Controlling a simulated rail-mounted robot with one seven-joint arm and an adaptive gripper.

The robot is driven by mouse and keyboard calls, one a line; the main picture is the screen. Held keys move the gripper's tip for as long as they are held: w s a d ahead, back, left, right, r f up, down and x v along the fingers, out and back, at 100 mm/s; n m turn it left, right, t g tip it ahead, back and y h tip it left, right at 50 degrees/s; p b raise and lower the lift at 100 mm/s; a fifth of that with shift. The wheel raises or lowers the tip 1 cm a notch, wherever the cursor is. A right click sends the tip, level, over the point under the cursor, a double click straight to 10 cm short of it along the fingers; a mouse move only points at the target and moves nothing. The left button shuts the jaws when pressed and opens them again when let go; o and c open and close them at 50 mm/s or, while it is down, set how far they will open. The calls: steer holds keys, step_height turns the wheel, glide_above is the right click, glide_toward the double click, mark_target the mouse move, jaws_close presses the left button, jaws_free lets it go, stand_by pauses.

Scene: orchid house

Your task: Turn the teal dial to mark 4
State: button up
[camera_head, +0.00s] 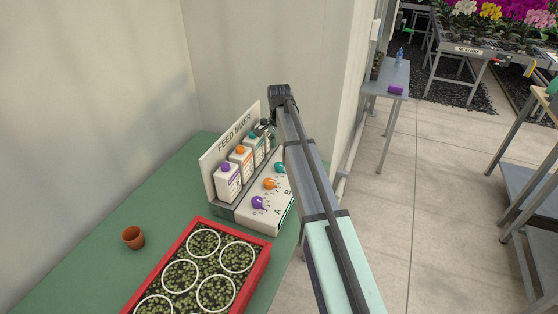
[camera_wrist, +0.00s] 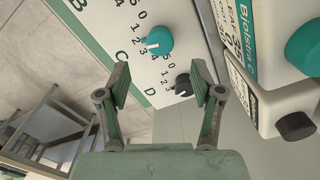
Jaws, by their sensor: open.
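The teal dial (camera_wrist: 158,40) sits on the white sloping face of the feed mixer (camera_wrist: 105,20), with numerals around it. Its white pointer mark is on its left side in the wrist view; I cannot tell surely which numeral it meets. The dial also shows in the head view (camera_head: 280,168), beside my arm. My gripper (camera_wrist: 160,82) is open and empty, its fingers apart from the teal dial, which lies beyond the fingertips. A black dial (camera_wrist: 183,84) shows between the fingers, near the right one. In the head view my gripper (camera_head: 264,128) is small and partly hidden.
Purple (camera_head: 259,202) and orange (camera_head: 270,183) dials sit on the same panel. Several capped bottles (camera_head: 228,180) stand behind the dials. A red tray (camera_head: 262,250) of seedlings and a terracotta pot (camera_head: 133,237) stand on the green bench (camera_head: 90,265).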

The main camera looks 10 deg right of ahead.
mark_target(279, 165)
steer(key=shift+f+p, duration=0.75)
steer(key=shift+f, duration=2.85)
steer(key=c, duration=1.1)
